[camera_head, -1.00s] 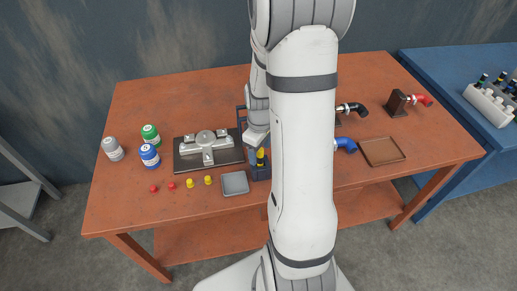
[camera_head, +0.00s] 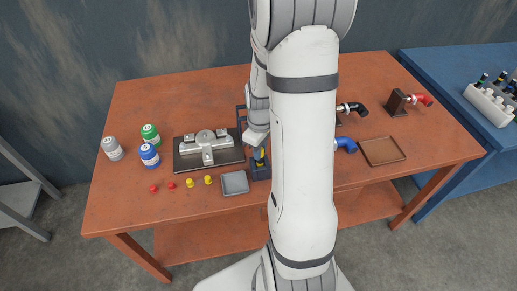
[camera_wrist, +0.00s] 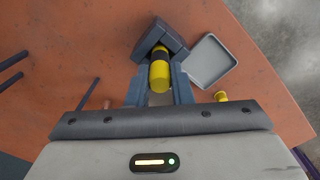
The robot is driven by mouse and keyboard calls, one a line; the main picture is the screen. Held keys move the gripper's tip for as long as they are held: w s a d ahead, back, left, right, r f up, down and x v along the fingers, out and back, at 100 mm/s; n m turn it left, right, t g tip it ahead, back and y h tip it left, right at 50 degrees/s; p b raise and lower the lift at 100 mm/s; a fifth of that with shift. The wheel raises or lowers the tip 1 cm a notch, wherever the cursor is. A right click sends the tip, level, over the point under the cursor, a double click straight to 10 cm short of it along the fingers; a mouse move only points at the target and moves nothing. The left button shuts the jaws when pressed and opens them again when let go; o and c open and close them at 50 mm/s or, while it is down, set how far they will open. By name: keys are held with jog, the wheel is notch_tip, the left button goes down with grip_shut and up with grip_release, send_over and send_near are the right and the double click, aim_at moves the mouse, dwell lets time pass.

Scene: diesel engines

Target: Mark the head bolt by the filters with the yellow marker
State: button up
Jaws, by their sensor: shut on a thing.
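The yellow marker (camera_wrist: 160,75) is between the fingers of my gripper (camera_wrist: 160,92) in the wrist view, and the jaws are shut on it. Its dark end sits at a dark block-like holder (camera_wrist: 170,38). In the head view the holder (camera_head: 261,173) stands right of the silver engine part, and my gripper (camera_head: 259,155) is over it, mostly hiding the marker. The silver part (camera_head: 207,143) lies on a dark plate (camera_head: 184,162). The filters, grey (camera_head: 112,149), green (camera_head: 150,135) and blue (camera_head: 149,156), stand left of it. I cannot pick out single head bolts.
A grey tray (camera_head: 235,183) lies beside the holder. Small red (camera_head: 171,185) and yellow (camera_head: 190,183) caps lie along the table's front. A dark frame (camera_head: 241,113) stands behind my gripper. Hose fittings (camera_head: 345,144) and a brown tray (camera_head: 382,151) are at right.

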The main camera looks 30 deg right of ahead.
grip_shut()
notch_tip(320, 180, up, 9)
jog(key=p, duration=0.6)
jog(key=shift+f, duration=0.1)
